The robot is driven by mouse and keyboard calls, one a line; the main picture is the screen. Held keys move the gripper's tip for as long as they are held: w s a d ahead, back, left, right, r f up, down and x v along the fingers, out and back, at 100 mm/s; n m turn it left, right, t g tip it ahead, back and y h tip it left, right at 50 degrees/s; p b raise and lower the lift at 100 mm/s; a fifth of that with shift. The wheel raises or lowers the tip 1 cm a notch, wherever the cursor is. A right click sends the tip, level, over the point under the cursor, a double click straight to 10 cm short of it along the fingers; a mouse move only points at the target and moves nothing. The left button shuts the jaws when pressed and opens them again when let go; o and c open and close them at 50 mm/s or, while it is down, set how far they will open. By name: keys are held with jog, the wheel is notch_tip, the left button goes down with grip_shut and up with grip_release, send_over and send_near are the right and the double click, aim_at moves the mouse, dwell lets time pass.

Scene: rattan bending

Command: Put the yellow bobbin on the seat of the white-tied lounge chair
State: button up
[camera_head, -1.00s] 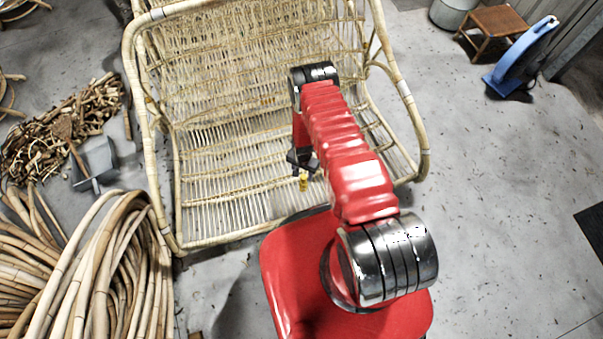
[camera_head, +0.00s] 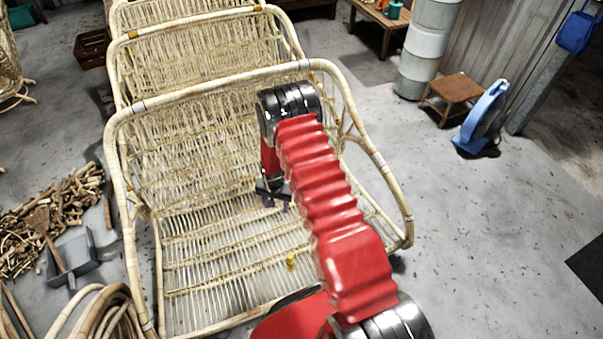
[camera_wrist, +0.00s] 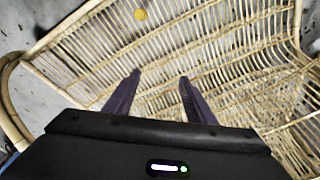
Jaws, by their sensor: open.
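The small yellow bobbin (camera_head: 291,262) stands on the slatted rattan seat of the nearest lounge chair (camera_head: 200,310), near its front edge. White ties wrap this chair's frame. The bobbin also shows at the top of the wrist view (camera_wrist: 140,14), seen from above as a round yellow disc. My gripper (camera_head: 272,197) is open and empty above the seat, apart from the bobbin and further toward the backrest. In the wrist view its two dark fingers (camera_wrist: 160,77) are spread with only seat slats visible between them.
More rattan chairs stand in a row behind, one with a yellow tie (camera_head: 133,35). Cane scraps (camera_head: 50,220), a grey dustpan (camera_head: 72,258) and cane coils (camera_head: 100,315) lie left. A wooden stool (camera_head: 457,97) and blue object (camera_head: 482,120) stand right.

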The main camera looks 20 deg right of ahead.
jog(key=s+a+r+n+t, duration=0.1)
jog(key=s+r+n, duration=0.1)
jog(key=r, duration=1.7)
jog(key=s+r+n+t, duration=0.1)
jog(key=s+r, duration=0.1)
jog(key=r, duration=1.7)
jog(key=s+a+r+n+t, duration=0.1)
jog(key=s+r+n, duration=0.1)
jog(key=s+r, duration=1.1)
jog(key=s+r+n+t, duration=0.1)
jog(key=s+r, duration=0.4)
jog(key=s, duration=0.8)
jog(key=shift+s+a+n+t, duration=0.15)
jog(key=shift+a+n+t, duration=0.15)
jog(key=shift+n, duration=0.3)
